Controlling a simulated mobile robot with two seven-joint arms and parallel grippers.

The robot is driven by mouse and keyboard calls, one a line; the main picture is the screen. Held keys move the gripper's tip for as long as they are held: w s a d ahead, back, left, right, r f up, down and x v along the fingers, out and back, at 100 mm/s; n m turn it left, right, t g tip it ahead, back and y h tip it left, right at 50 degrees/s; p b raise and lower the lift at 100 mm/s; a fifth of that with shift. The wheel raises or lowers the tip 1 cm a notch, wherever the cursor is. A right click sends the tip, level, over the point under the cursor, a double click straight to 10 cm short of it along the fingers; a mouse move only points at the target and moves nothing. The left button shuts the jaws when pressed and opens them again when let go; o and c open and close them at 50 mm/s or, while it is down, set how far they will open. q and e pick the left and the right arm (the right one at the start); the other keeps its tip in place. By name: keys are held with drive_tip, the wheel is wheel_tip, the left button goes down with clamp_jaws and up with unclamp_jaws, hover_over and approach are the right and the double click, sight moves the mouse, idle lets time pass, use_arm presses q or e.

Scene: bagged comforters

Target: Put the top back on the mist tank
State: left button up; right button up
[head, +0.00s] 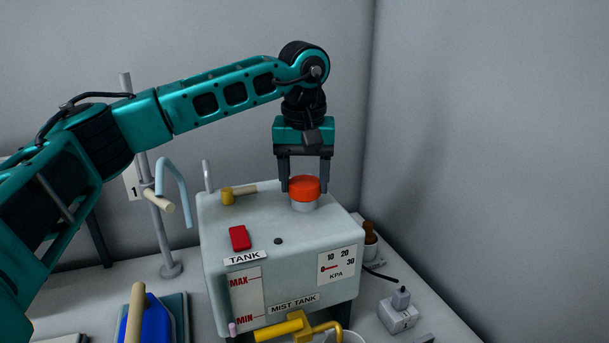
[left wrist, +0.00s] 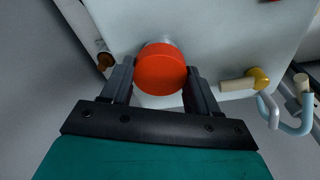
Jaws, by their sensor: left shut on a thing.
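The mist tank (head: 285,255) is a pale grey box with MAX and MIN marks, a KPA gauge and a MIST TANK label. Its orange-red round top (head: 305,187) is at the light grey neck (head: 305,205) on the tank's upper face, at the back right. My left gripper (head: 305,185) points down from above with a finger on each side of the top and is shut on it. In the left wrist view the top (left wrist: 161,70) sits between the two dark fingers. I cannot tell whether it is fully seated on the neck. My right gripper is not in view.
A red switch (head: 239,238) and a yellow valve with a tan handle (head: 238,193) are on the tank's upper face. A yellow tap (head: 285,328) is at its front. A post (head: 160,230) stands left, and a small grey block (head: 398,312) lies right. Walls close the back and right.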

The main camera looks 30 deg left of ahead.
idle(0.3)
use_arm(q)
drive_tip(key=shift+m+p, duration=0.4)
drive_tip(key=m+p, duration=0.1)
drive_tip(key=m, duration=0.1)
drive_tip(key=shift+r+m, duration=0.1)
drive_tip(key=shift+m, duration=0.2)
drive_tip(key=shift+m+h, duration=0.3)
drive_tip(key=shift+m, duration=0.4)
drive_tip(key=m, duration=0.5)
drive_tip(key=shift+a+m+h, duration=0.1)
drive_tip(key=shift+m+h, duration=0.2)
drive_tip(key=o, duration=1.1)
drive_tip(key=shift+f, duration=0.2)
drive_tip(key=shift+o, duration=0.4)
